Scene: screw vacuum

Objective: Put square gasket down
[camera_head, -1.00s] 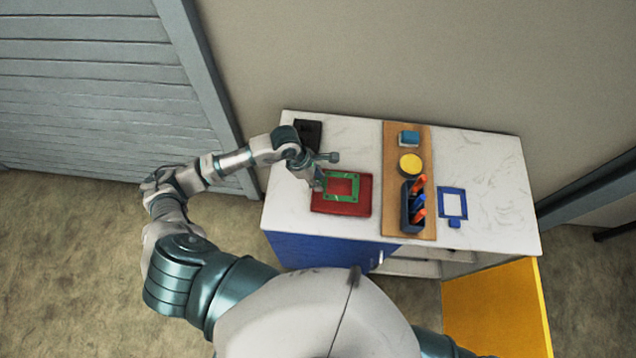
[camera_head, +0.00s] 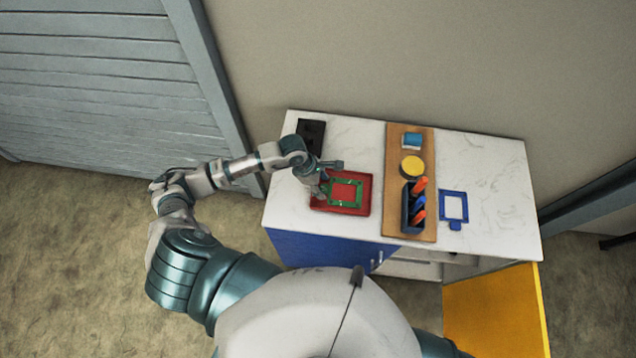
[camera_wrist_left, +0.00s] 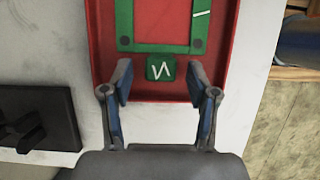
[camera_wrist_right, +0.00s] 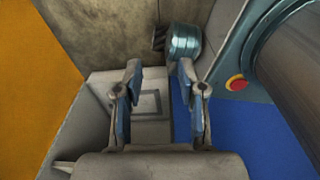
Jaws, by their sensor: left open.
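The green square gasket (camera_head: 358,186) lies in the red tray (camera_head: 323,207) on the counter. In the left wrist view the gasket (camera_wrist_left: 125,25) rests inside the red tray (camera_wrist_left: 100,50), its small green tab pointing toward my gripper. My left gripper (camera_head: 321,188) is at the tray's left side. In its wrist view, the left gripper (camera_wrist_left: 160,82) is open, with one finger on each side of the tab and visible gaps between. My right gripper (camera_wrist_right: 160,82) is open with nothing between its fingers, away from the counter top.
A wooden board (camera_head: 396,150) holds a blue block (camera_head: 412,140), a yellow round piece (camera_head: 411,166) and a dark holder (camera_head: 411,208) with orange and blue tools. A blue frame (camera_head: 454,205) lies at right. A black device (camera_head: 310,133) sits behind the tray.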

